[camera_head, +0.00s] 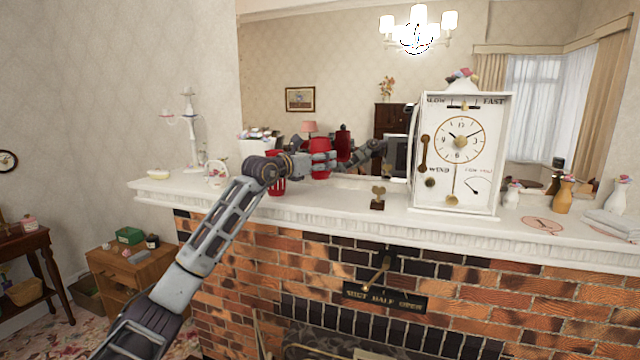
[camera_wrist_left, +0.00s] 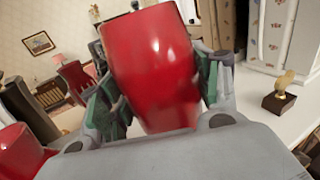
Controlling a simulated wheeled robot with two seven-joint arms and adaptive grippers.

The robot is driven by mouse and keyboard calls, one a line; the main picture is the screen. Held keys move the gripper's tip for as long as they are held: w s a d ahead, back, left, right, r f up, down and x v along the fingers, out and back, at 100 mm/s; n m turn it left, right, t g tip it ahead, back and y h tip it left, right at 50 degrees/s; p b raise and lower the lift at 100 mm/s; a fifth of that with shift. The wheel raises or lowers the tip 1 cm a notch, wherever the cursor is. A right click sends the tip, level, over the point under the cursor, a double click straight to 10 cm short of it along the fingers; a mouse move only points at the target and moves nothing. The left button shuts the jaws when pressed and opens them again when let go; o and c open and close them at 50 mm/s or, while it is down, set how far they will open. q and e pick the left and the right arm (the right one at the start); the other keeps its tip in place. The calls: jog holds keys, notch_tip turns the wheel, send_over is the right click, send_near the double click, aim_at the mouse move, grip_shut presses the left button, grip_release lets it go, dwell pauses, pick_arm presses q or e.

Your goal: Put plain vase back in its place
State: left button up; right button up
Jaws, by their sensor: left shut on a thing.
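The plain red vase (camera_head: 320,150) is held in my left gripper (camera_head: 318,163), above the white mantel shelf (camera_head: 330,196). In the left wrist view the smooth red vase (camera_wrist_left: 152,65) sits between the fingers, which press on both sides of it. A second red vase (camera_head: 277,186) with a pattern stands on the mantel, partly behind my left arm; it also shows at the lower left of the wrist view (camera_wrist_left: 18,150). A flat round reddish mark (camera_head: 542,224) lies on the mantel right of the clock. My right gripper is not in view.
A tall white clock (camera_head: 461,190) stands on the mantel. A small gold figure on a dark base (camera_head: 377,199) stands between it and my gripper. Small vases (camera_head: 563,195) and folded cloth (camera_head: 612,224) are at the right. A large mirror (camera_head: 340,60) backs the shelf.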

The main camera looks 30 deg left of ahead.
aim_at(320, 178)
pick_arm(q)
jog(key=shift+f, duration=1.4)
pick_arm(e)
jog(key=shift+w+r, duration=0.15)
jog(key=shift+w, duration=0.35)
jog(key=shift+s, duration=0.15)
pick_arm(q)
jog(key=shift+f, duration=0.75)
notch_tip(320, 178, down, 2)
jog(key=shift+f, duration=0.35)
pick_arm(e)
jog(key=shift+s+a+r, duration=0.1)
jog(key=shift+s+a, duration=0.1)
pick_arm(q)
jog(key=shift+f, duration=0.1)
